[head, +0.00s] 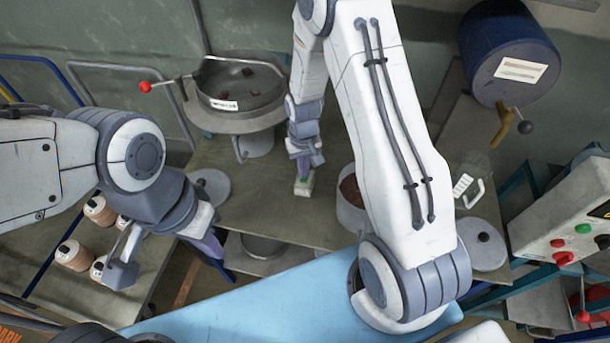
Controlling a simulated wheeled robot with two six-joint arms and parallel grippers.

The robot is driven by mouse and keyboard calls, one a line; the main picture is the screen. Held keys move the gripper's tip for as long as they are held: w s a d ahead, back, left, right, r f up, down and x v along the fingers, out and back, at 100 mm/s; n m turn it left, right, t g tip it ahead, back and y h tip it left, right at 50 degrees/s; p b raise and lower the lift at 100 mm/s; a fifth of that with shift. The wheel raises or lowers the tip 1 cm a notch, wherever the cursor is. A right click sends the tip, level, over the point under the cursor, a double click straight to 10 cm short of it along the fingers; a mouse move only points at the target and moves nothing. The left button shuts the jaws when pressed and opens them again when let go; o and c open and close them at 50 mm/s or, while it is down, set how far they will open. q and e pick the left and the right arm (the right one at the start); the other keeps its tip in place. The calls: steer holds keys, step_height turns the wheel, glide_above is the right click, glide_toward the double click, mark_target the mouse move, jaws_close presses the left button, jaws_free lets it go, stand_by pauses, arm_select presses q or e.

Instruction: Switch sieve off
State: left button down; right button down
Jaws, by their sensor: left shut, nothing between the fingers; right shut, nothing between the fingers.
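The sieve (238,118) is a round grey pan with a raised rim, a white label and dark lumps inside. It stands at the back of the bench. My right gripper (304,172) is shut, pointing down directly over this box. Its tip hides part of the top, and I cannot tell whether it touches. My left gripper (210,247) is shut and empty, lower left, well away from the box.
A red-knobbed lever (146,87) sticks out left of the sieve. A blue drum (508,52) is at the upper right. A control panel (570,225) with red and green buttons stands at the right. Several thread-like spools (73,255) stand lower left. A pot (350,205) is partly behind my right arm.

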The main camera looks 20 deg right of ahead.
mark_target(304, 180)
steer(key=shift+f+b, duration=0.7)
steer(key=shift+f, duration=0.2)
stand_by(0.5)
steer(key=shift+r, duration=0.1)
steer(key=shift+r+p, duration=2.95)
steer(key=shift+r, duration=0.5)
